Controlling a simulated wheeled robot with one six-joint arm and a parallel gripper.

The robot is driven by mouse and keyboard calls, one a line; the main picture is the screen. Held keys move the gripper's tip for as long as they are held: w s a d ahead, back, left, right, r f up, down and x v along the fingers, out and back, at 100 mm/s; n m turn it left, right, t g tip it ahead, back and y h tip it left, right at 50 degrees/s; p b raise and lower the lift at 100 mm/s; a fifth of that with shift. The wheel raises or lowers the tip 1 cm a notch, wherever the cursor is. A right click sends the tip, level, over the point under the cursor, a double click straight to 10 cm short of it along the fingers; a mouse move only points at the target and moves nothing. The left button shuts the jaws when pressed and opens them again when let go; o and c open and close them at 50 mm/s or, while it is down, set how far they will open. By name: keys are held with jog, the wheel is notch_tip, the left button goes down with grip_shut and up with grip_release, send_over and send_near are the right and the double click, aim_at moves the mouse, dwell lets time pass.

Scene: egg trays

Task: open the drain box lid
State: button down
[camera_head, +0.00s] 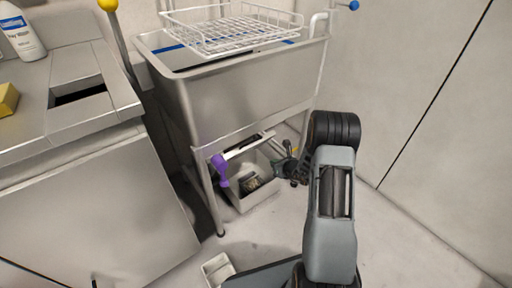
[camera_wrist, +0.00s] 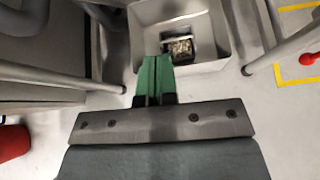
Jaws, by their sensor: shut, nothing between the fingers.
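The drain box (camera_head: 262,200) is a pale grey box on the floor under the steel sink. Its inside shows, with a small dark-edged compartment holding speckled matter. A pale strip (camera_head: 248,145) stands above its back edge; I cannot tell whether this is the raised lid. The box also shows at the top of the wrist view (camera_wrist: 222,52). My gripper (camera_wrist: 153,66) has green fingers, shut together and empty, just in front of the box's near edge in that view. In the head view my gripper (camera_head: 281,169) is at the box's right side, partly hidden by my arm.
The steel sink (camera_head: 235,95) stands over the box on thin legs, with a white wire rack (camera_head: 230,30) on top. A purple handle (camera_head: 219,168) hangs at its front left. A steel counter (camera_head: 95,210) is at left. The floor at front right is clear.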

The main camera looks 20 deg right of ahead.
jog(key=w+a+b, duration=0.2)
jog(key=w, duration=0.4)
jog(key=w+a+t+b, duration=0.1)
jog(key=w+a+b, duration=0.1)
jog(key=w, duration=0.5)
jog(key=shift+a+n+b, duration=0.35)
jog(key=shift+n+b, duration=0.05)
jog(key=shift+b, duration=0.1)
jog(key=shift+w, duration=0.1)
